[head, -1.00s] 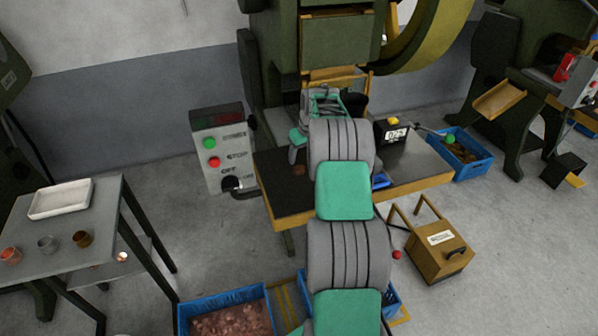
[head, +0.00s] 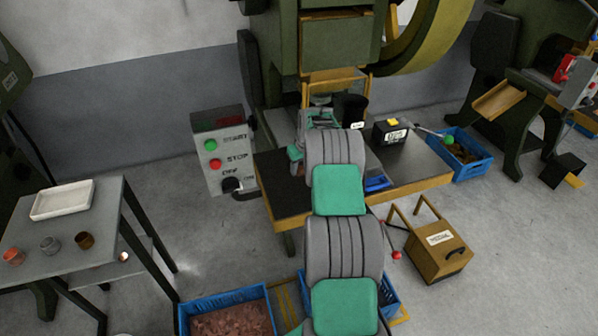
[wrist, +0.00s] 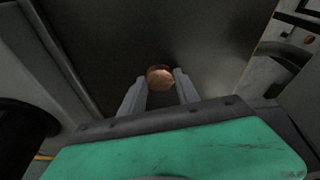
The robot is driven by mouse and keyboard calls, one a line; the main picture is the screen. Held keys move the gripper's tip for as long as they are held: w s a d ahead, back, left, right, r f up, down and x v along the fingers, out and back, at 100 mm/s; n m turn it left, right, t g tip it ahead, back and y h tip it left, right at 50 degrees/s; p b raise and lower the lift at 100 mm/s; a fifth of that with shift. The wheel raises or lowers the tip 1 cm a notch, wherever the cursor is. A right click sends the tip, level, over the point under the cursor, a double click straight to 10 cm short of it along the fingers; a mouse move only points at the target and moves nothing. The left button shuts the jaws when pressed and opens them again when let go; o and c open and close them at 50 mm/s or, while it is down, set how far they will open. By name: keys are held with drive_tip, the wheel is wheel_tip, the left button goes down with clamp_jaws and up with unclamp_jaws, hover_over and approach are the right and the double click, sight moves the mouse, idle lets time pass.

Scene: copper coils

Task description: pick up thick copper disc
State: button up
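The thick copper disc (wrist: 160,78) lies flat on the dark table top in the wrist view, just beyond and between my fingertips. My gripper (wrist: 156,88) is open, with one finger on each side of the disc's near edge. I cannot tell how high the fingertips are above the table. In the head view my gripper (head: 298,160) is mostly hidden behind my arm, over the left part of the press table (head: 277,195), and the disc is hidden there.
A black cup (head: 354,110), a black box with a yellow button (head: 390,132) and a small blue tray (head: 378,183) stand right of my arm. The control box (head: 222,150) is to the left. The press (head: 340,40) rises behind.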

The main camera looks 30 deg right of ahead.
clamp_jaws()
drive_tip(key=shift+r, duration=0.15)
